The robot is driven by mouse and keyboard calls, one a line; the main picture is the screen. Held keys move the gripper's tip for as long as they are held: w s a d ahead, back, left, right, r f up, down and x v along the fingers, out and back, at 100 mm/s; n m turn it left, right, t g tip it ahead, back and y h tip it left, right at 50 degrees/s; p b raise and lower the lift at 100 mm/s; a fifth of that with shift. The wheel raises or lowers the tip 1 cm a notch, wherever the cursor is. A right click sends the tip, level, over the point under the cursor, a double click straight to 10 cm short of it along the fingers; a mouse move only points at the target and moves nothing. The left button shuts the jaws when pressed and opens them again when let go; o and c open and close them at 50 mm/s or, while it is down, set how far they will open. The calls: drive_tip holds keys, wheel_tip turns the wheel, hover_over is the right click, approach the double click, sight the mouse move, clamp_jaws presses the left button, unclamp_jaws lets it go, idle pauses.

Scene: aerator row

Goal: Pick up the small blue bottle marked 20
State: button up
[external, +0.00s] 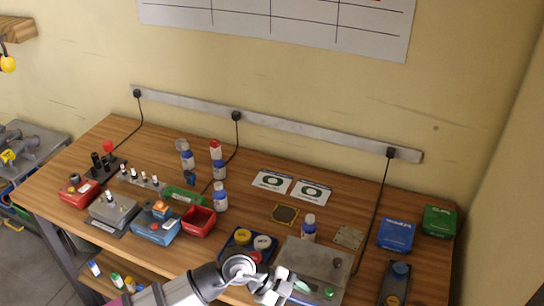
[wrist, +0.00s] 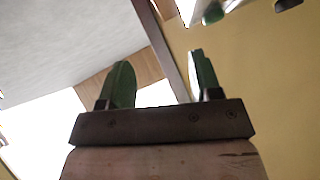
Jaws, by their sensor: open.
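Several white-and-blue bottles stand upright on the wooden bench in the external view: one (external: 187,157) at the back left, a red-capped one (external: 218,165) beside it, one (external: 220,198) in front of these, and one (external: 308,230) farther right. A smaller dark blue item (external: 190,178) stands by the back-left bottle. No number is legible on any of them. My gripper (external: 290,290) is over the bench's front edge, in front of the right-hand bottle and apart from it. In the wrist view my gripper (wrist: 162,78) has its two green fingers spread, with nothing between them.
A grey metal box (external: 312,262) lies just beyond my gripper. Blue (external: 396,235) and green (external: 439,221) boxes stand at right. A cable hangs at right.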

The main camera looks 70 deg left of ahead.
sight(308, 218)
drive_tip(key=a+r+y, duration=0.1)
drive_tip(key=a, duration=0.2)
drive_tip(key=a+r+n+t+y, duration=0.1)
drive_tip(key=a, duration=0.2)
drive_tip(key=w+a+n+t+y, duration=0.1)
drive_tip(key=a, duration=0.2)
drive_tip(key=shift+w+r, duration=0.1)
drive_tip(key=shift+r, duration=0.3)
drive_tip(key=w+a+f+n+t+y, duration=0.1)
drive_tip(key=w+a+n+y, duration=0.25)
drive_tip(key=a+n, duration=0.3)
drive_tip(key=w+a+f+n+t+y, duration=0.1)
drive_tip(key=w+a+n+y, duration=0.25)
drive_tip(key=a+n, duration=0.35)
drive_tip(key=shift+m, duration=0.65)
drive_tip(key=x, duration=1.1)
clamp_jaws()
